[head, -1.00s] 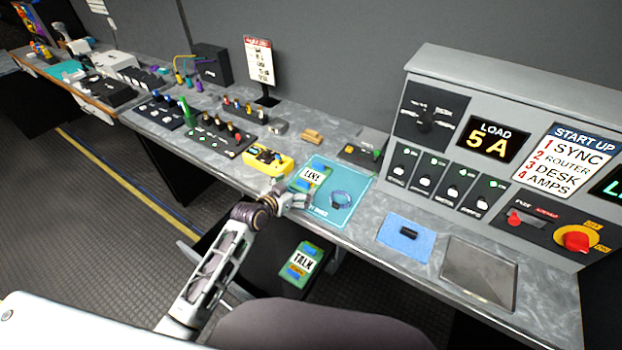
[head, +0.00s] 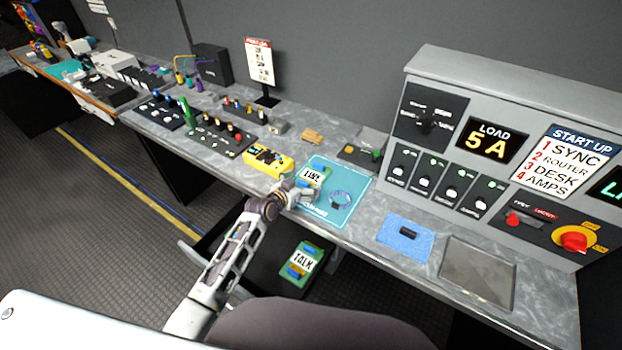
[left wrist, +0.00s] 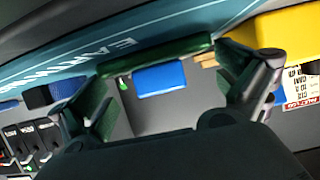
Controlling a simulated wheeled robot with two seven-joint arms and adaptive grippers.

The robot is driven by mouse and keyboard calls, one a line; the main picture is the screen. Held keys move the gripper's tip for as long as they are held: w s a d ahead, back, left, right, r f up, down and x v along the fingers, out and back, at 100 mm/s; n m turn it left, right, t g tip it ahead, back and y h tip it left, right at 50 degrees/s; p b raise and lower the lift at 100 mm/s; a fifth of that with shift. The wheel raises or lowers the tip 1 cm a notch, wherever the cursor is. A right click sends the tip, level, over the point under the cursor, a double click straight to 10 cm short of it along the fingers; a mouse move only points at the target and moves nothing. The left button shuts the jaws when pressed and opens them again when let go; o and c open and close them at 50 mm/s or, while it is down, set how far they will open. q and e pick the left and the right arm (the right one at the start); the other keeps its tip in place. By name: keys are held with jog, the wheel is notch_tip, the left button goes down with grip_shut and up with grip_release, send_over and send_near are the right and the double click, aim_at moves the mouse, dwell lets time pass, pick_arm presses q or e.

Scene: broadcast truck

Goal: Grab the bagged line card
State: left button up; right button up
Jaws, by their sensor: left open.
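The line card (head: 314,175) is a green card with a white label and blue parts, lying on the far left part of the teal mat (head: 345,211). My left gripper (head: 298,194) is at the card's near edge, over the mat's left side, and partly covers that area. In the left wrist view, a green edge with a blue block (left wrist: 161,78) lies between the spread fingers of my left gripper (left wrist: 170,92). The gripper is open; I cannot tell whether a finger touches the card. My right gripper is not in view.
A yellow device (head: 268,161) stands close on the left. A green TALK card (head: 302,262) sits lower, in an open drawer. A blue pad (head: 405,239) and grey tray (head: 478,273) lie right.

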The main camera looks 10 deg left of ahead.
pick_arm(q)
jog(key=shift+c, duration=0.4)
jog(key=c, duration=0.8)
jog(key=shift+r, duration=0.15)
jog(key=shift+r, duration=4.95)
